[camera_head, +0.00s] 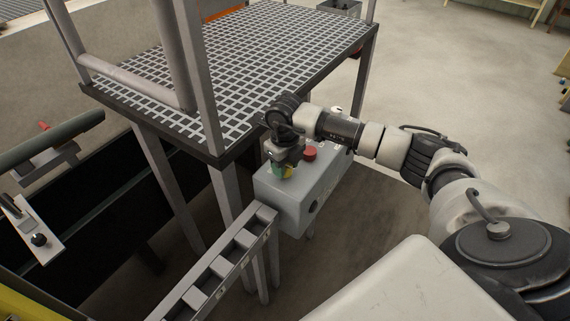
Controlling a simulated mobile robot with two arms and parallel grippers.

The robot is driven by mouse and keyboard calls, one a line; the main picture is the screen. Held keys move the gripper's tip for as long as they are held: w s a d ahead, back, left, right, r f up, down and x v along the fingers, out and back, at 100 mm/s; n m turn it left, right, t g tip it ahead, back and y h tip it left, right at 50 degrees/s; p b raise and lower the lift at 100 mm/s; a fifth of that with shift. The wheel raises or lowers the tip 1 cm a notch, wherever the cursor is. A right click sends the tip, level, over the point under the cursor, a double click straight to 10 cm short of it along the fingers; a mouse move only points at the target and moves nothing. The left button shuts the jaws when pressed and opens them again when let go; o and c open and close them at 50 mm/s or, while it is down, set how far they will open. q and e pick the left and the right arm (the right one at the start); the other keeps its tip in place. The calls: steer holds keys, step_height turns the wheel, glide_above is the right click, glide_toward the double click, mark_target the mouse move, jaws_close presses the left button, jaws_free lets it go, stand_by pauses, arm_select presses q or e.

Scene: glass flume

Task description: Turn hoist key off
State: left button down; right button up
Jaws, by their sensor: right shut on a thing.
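A grey control box (296,205) stands on legs beside the raised grating platform. A red button (310,153) shows on its top face. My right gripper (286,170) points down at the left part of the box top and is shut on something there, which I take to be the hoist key. The key itself is hidden by the fingers, so its turned position cannot be told. A small yellow and green patch (285,173) shows at the fingertips. My left gripper is not in view.
The grating platform (250,60) with grey posts and rails rises behind and left of the box. A ladder-like grey frame (222,268) runs up to the box from the front. Concrete floor (470,90) is open at the right.

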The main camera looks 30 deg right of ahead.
steer(key=shift+r, duration=0.1)
steer(key=o, duration=0.9)
step_height(320, 180, up, 11)
steer(key=b, duration=0.1)
steer(key=shift+f, duration=0.2)
